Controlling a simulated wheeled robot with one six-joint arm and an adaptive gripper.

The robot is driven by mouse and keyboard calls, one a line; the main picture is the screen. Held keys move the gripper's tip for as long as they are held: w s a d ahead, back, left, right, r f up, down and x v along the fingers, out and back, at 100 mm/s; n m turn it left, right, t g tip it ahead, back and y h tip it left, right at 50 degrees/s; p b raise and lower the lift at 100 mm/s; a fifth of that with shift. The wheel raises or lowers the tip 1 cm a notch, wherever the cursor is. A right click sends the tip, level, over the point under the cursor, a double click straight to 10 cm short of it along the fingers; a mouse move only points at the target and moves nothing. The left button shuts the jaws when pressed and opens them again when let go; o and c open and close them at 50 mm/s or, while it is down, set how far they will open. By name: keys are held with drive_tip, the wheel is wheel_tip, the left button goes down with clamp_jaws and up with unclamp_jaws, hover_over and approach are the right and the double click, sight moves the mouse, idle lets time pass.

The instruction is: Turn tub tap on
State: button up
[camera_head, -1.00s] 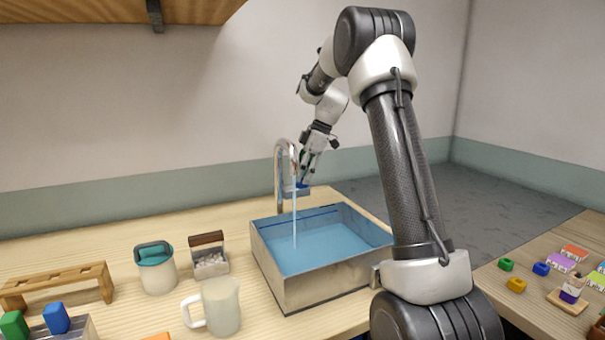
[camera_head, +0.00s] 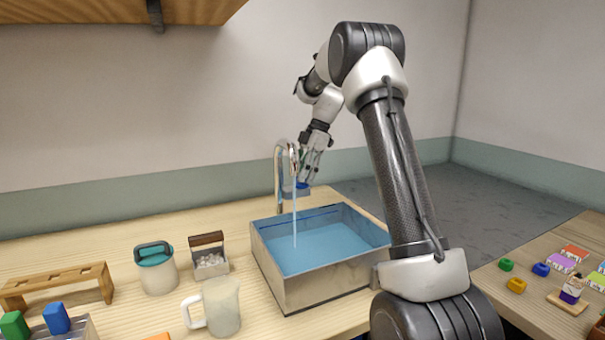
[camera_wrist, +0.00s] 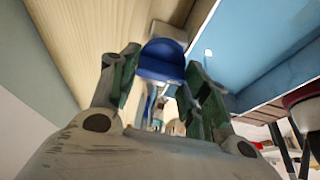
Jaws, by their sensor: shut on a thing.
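The tub tap (camera_head: 281,180) is a tall curved metal spout at the back left of the tub. A stream of water (camera_head: 295,215) runs from it into the tub (camera_head: 283,290), which holds blue water. The tap's blue handle (camera_head: 303,186) is beside the spout; in the wrist view the blue handle (camera_wrist: 162,60) sits between the green-padded fingers. My gripper (camera_head: 308,176) is at the handle, and in the wrist view my gripper (camera_wrist: 160,75) is closed on it. The fingers partly hide the handle's sides.
A frosted mug (camera_head: 222,308), a teal-lidded jar (camera_head: 158,275), a small box of pebbles (camera_head: 211,266) and a wooden rack (camera_head: 60,285) stand left of the tub. Small coloured blocks lie on the right table (camera_head: 535,300). The counter behind the jar is clear.

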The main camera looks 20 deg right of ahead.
drive_tip(key=o, duration=1)
drive_tip(key=v, duration=1.2)
